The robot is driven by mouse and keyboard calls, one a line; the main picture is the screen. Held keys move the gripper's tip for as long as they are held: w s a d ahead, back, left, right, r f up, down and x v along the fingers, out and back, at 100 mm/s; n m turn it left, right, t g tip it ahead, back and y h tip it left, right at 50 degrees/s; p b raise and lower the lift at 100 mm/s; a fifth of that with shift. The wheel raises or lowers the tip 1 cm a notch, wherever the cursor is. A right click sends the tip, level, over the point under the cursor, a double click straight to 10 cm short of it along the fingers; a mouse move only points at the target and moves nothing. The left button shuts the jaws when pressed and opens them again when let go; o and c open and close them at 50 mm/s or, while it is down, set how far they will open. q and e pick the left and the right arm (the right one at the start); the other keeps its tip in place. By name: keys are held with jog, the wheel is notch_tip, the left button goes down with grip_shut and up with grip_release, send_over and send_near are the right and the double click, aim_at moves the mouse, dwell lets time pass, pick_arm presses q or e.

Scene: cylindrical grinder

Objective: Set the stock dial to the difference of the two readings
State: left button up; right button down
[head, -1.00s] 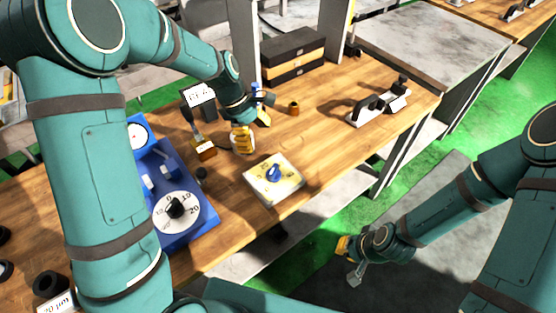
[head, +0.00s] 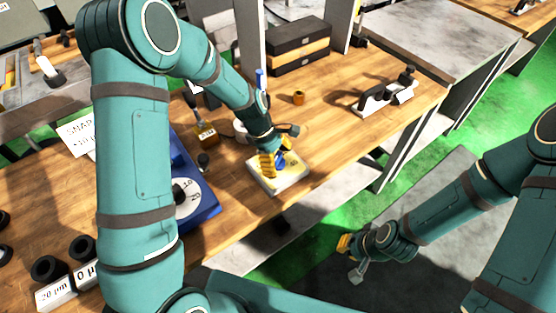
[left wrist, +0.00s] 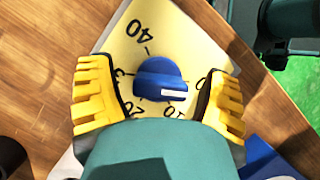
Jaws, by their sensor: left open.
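A pale yellow dial plate (head: 268,183) lies on the bench with a blue knob (head: 281,162) at its middle. The left wrist view shows the blue knob (left wrist: 160,78) close up, with numbers from 0 to 40 around it. Its white mark points right, between 10 and 0. My left gripper (head: 277,157) is over the plate, open, with its yellow fingers apart on either side of the knob. My right gripper (head: 350,258) hangs low at the bench's front, away from everything; its opening is unclear. A blue panel (head: 207,217) has a white dial (head: 189,205), partly hidden by my left arm.
A small labelled block (head: 207,136) stands behind the plate. An orange cup (head: 298,98), dark boxes (head: 298,48) and a black-handled tool (head: 385,95) stand further back. Black rings (head: 83,249) with labels lie at front left. The bench right of the plate is clear.

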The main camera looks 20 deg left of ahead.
pick_arm(q)
jog(key=c, duration=1.2)
jog(key=shift+o, duration=0.2)
